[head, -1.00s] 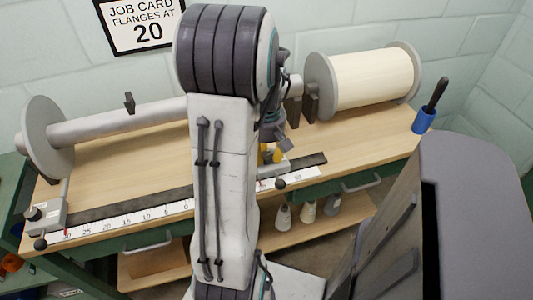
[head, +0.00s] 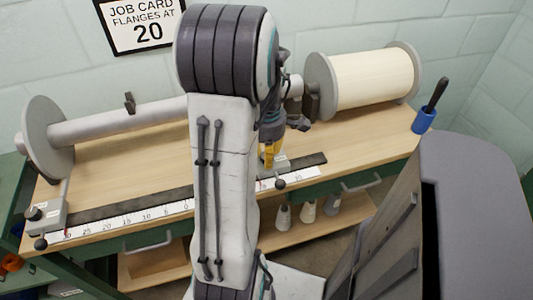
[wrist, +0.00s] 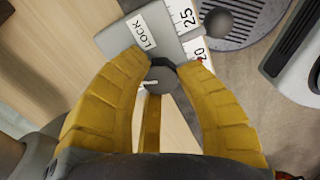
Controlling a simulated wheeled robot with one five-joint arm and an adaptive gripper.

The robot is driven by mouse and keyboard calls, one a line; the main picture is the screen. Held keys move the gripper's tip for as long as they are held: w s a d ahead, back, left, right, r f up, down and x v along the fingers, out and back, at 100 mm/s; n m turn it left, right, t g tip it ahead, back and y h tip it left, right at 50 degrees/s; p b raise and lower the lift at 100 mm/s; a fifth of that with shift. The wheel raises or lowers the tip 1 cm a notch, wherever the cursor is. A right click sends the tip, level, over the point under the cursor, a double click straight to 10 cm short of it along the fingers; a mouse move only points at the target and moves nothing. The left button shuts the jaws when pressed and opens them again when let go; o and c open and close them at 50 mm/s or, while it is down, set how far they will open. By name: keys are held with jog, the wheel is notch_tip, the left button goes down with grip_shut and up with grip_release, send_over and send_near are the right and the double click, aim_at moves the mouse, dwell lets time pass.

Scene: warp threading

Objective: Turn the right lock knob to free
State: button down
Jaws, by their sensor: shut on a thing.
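The right lock knob (wrist: 160,80) is a dark faceted knob beside a grey block (wrist: 170,32) labelled LOCK. My gripper (wrist: 165,66) has its yellow fingers closed around the knob, one on each side. In the head view my gripper (head: 269,154) points down at the right lock block (head: 279,164) on the scale rail; the knob is hidden there. A black ball handle (head: 281,184) sticks out at the block's front and also shows in the wrist view (wrist: 217,22).
The left lock block (head: 47,215) stands at the scale's far left end. A wound roll (head: 370,78) and a bare grey tube (head: 118,122) lie behind. A blue cup (head: 424,121) stands at the bench's right. A job card (head: 140,22) reads 20.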

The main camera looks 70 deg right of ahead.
jog(key=shift+a+f+n, duration=0.15)
jog(key=shift+n, duration=1.95)
jog(key=c, duration=0.8)
grip_release()
jog(key=shift+c, duration=0.2)
notch_tip(320, 180, up, 12)
